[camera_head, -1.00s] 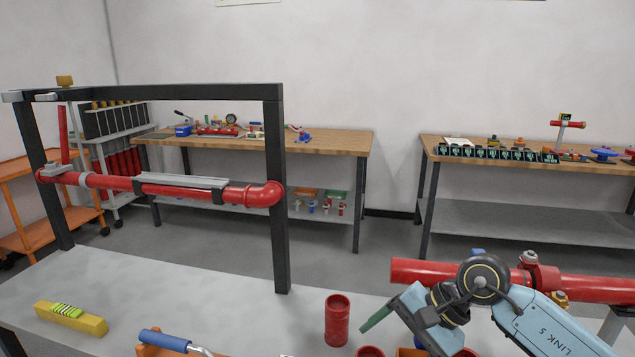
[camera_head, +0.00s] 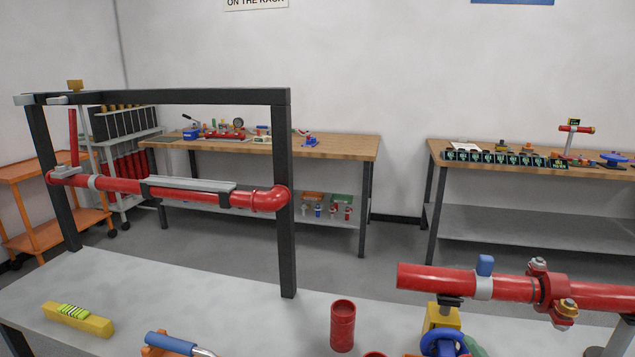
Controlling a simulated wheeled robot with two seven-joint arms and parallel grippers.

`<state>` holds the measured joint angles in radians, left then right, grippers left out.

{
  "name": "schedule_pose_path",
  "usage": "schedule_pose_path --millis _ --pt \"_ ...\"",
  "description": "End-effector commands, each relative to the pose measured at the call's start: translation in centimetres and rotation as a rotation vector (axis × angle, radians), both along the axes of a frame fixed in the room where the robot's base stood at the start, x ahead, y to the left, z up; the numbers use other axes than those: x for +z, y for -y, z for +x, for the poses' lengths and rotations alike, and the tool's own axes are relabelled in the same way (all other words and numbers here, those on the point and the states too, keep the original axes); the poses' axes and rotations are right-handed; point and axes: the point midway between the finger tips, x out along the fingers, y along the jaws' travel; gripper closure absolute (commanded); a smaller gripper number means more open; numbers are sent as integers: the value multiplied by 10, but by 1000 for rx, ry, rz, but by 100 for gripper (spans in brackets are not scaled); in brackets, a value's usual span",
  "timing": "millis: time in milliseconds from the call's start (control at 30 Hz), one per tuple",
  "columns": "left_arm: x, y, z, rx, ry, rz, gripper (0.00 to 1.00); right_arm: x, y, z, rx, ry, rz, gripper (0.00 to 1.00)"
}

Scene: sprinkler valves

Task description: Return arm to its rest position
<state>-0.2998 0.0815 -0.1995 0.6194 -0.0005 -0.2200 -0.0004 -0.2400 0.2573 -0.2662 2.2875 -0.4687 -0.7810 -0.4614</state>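Neither of my grippers shows in the head view now, and no arm link of mine is visible in it. A red pipe (camera_head: 440,280) lies level at the lower right, with a grey clamp band and blue knob (camera_head: 484,266) and a red bolted coupling (camera_head: 548,290) on it. A yellow block (camera_head: 440,317) and a blue ring-shaped part (camera_head: 443,342) show below the pipe, partly cut off by the frame's lower edge.
A dark frame (camera_head: 190,97) carrying a red pipe (camera_head: 215,196) stands at left. A red cylinder (camera_head: 342,327), a yellow level-like block (camera_head: 77,319) and a blue-handled tool (camera_head: 170,343) sit on the grey bench (camera_head: 230,310). Two wooden-topped tables (camera_head: 340,146) stand behind.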

Motion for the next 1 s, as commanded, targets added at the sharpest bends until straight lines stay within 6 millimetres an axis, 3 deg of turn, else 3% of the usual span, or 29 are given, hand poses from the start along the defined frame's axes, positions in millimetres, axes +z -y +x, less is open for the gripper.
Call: schedule_pose_path --millis 33,100,200,400,567,633,867,1000 --pt "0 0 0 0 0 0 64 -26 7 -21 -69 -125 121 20" --pt "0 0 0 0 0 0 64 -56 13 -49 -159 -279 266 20" --pt "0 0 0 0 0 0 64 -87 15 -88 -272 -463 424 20" --pt "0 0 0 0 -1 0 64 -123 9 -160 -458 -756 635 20" --pt "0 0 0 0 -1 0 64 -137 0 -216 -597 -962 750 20" --pt "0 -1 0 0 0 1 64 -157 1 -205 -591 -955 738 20" --pt "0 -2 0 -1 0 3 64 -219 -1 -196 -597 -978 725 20" --pt "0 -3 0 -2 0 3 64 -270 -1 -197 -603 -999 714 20"
